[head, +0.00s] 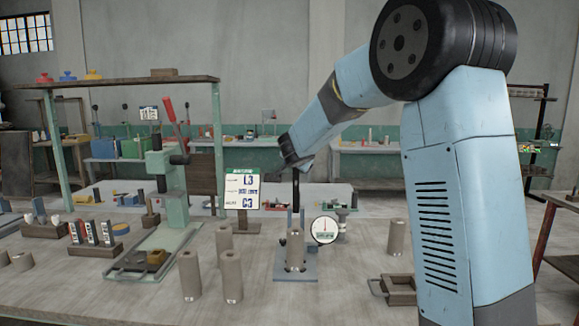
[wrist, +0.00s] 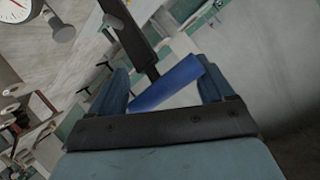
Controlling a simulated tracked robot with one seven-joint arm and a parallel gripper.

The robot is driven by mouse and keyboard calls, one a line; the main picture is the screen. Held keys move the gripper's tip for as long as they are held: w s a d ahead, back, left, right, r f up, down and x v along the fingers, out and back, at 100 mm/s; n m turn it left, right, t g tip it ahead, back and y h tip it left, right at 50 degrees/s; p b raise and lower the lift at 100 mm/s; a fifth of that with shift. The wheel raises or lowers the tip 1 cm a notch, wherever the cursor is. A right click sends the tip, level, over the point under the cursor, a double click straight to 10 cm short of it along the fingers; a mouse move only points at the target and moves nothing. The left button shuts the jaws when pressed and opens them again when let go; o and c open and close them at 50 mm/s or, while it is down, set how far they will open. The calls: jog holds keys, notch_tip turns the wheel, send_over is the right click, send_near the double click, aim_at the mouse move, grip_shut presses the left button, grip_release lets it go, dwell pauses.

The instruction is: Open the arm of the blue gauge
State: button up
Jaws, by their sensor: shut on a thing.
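The blue gauge has a blue-grey base (head: 296,277) on the table and a round white dial (head: 324,230) at its right. A grey-brown clay cylinder (head: 295,248) stands upright on the base. The gauge's dark arm (head: 296,187) points upward to my gripper (head: 292,158). In the wrist view the dark arm (wrist: 130,38) runs to a blue bar (wrist: 168,86) at its end. The bar lies between the two fingers of my gripper (wrist: 166,85), which is shut on it. Part of the dial (wrist: 17,10) shows at the upper left there. The arm's hinge is hidden.
Clay cylinders (head: 190,275) stand left of the gauge, and one (head: 397,242) stands right. A wooden tray (head: 398,289) lies at the front right. A green press (head: 165,185) with a red lever and a sign (head: 242,191) stand left. The front middle of the table is clear.

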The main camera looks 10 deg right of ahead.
jog(key=shift+a+f, duration=0.1)
jog(key=shift+f, duration=0.35)
jog(key=o, duration=1.1)
jog(key=shift+o, duration=0.9)
jog(key=shift+w, duration=0.2)
jog(key=shift+s+r, duration=0.1)
jog(key=shift+r, duration=0.1)
jog(key=shift+s+r, duration=0.15)
jog(key=shift+s, duration=0.1)
jog(key=v, duration=1.3)
jog(key=shift+a, duration=0.1)
